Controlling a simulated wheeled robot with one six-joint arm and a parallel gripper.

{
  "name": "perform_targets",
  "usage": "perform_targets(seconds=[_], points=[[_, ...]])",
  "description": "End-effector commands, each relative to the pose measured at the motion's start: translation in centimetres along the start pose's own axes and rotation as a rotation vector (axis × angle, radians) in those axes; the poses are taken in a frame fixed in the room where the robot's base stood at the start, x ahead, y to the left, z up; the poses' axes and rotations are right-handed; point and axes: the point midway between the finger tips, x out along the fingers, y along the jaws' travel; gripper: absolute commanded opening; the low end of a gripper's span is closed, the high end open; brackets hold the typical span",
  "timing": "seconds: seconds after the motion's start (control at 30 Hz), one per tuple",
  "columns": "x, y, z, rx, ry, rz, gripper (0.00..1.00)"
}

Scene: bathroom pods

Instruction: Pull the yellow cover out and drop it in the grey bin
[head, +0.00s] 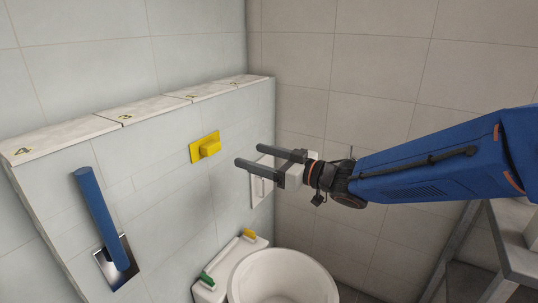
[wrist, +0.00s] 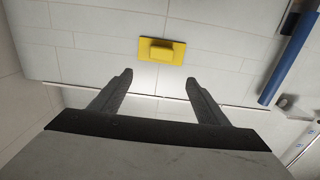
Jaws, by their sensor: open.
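The yellow cover (head: 206,147) is a flat square plate with a raised block, set on the pale tiled wall of the ledge. It also shows in the wrist view (wrist: 162,51), ahead of my fingers at the top middle. My gripper (head: 252,156) is open and empty, in front of the wall to the right of the cover in the head view. In the wrist view its fingers (wrist: 158,78) are spread, with the cover beyond them and apart from them. I cannot make out a grey bin for certain in either view.
A blue bar (head: 99,212) sticks out from a metal plate on the wall at left. A white round bowl (head: 283,280) stands below, beside a white box (head: 226,265) carrying green and yellow pieces. A white panel (head: 261,184) is behind my gripper. A metal frame (head: 500,245) stands at right.

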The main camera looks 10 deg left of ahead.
Motion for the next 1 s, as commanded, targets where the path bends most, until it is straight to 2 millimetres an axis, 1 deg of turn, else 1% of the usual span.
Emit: perform_targets(seconds=[0.03,0.1,0.7,0.83,1.0], points=[[0.9,-0.1,0.1,0.002,-0.001,-0.002,0.69],[2.0,-0.1,0.0,0.001,0.0,-0.003,0.69],[11.5,0.0,0.1,0.001,-0.001,0.0,0.69],[12.9,0.0,0.0,0.0,0.0,0.0,0.69],[14.0,0.1,0.0,0.0,0.0,0.001,0.69]])
